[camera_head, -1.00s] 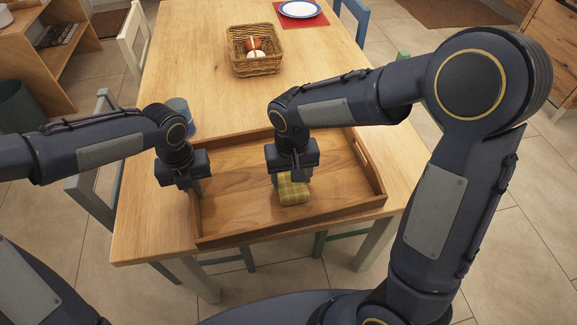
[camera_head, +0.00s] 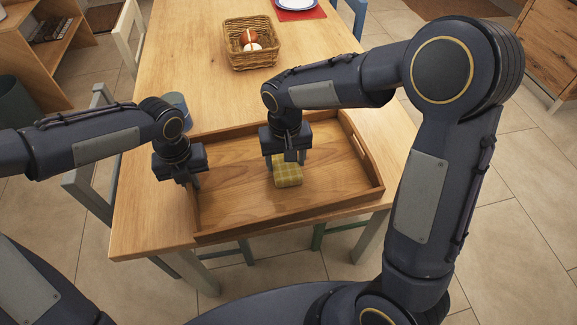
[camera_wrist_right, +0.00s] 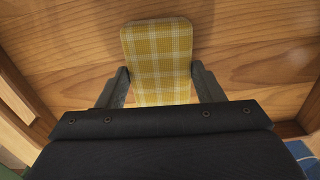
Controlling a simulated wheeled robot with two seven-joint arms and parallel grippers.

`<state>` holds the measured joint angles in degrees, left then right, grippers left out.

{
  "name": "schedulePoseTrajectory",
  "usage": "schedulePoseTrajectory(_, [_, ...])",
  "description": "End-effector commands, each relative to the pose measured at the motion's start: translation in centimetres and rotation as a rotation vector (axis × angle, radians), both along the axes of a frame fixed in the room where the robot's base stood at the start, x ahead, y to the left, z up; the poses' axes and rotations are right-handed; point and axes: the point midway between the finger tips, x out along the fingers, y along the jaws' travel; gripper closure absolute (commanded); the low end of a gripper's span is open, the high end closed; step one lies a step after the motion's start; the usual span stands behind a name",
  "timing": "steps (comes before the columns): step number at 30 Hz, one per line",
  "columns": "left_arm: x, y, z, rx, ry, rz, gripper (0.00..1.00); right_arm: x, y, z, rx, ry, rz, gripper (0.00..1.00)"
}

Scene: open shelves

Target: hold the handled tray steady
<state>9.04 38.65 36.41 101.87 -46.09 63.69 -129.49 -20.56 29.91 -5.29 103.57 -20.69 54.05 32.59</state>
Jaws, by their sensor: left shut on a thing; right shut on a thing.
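The handled tray (camera_head: 330,196) is a brown wooden tray with raised sides and a slot handle in its right end; it lies on the table. My left gripper (camera_head: 191,186) is shut on the tray's left end wall, with its fingertips partly hidden. My right gripper (camera_head: 285,162) is over the middle of the tray, shut on a yellow checked block (camera_head: 288,174). In the right wrist view the yellow checked block (camera_wrist_right: 158,60) sits between the two fingers, above the tray's wooden floor. I cannot tell whether it touches the floor.
A wicker basket (camera_head: 251,60) with a red-brown and a white round item stands further back. A blue-grey cup (camera_head: 178,108) stands behind my left gripper. A plate on a red mat (camera_head: 301,14) is at the far end. The table between tray and basket is clear.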

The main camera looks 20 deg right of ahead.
Motion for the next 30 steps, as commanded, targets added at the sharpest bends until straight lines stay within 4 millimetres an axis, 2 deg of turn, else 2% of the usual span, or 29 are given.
schedulePoseTrajectory(26, [0.1, -0.1, 0.1, -0.002, -0.003, 0.0, 1.0, 7.9, 0.0, -0.1, -0.001, 0.002, 0.0, 0.6])
schedulePoseTrajectory(30, [0.1, -0.1, 0.1, -0.002, -0.002, 0.0, 1.0, 7.8, 0.0, 2.2, 0.0, -0.002, 0.001, 0.6])
